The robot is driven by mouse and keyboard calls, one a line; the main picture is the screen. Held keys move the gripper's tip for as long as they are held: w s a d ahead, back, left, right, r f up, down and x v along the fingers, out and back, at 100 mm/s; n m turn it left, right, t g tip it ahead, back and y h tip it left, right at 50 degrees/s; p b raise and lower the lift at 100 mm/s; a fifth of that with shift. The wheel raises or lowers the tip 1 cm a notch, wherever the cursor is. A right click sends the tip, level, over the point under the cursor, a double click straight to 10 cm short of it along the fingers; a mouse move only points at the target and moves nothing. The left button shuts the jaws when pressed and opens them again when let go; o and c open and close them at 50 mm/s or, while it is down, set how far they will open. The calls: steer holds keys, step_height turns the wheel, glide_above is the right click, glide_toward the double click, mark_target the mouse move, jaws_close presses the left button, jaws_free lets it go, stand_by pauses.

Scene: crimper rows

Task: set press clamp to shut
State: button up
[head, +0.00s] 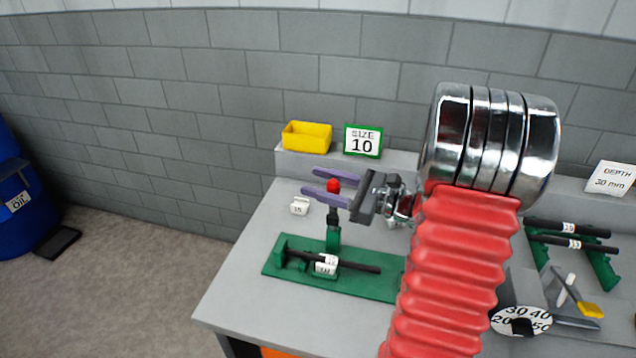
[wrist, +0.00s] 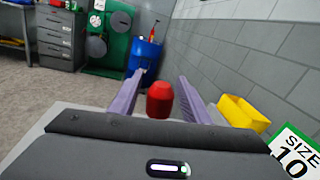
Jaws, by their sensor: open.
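The press clamp has a flat green base (head: 275,268) on the grey bench, with a lever (head: 333,216) standing about upright and a red knob (head: 333,185) on top. A black rod (head: 360,267) lies in the clamp, with white tags at its middle. My gripper (head: 310,181) is open, with its two purple fingers on either side of the red knob. In the wrist view the knob (wrist: 160,100) sits between the fingers (wrist: 160,78), with a gap visible on both sides. The lower lever is hidden in the wrist view.
A yellow bin (head: 307,136) and a "SIZE 10" sign (head: 362,141) stand on the ledge behind. A small white tag block (head: 299,206) sits left of the lever. Green racks with black rods (head: 570,228) and a dial (head: 520,320) are at right. The bench's left part is clear.

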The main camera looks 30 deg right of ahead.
steer(key=shift+w+a, duration=0.15)
steer(key=shift+w, duration=0.05)
steer(key=shift+c, duration=0.4)
jaws_close()
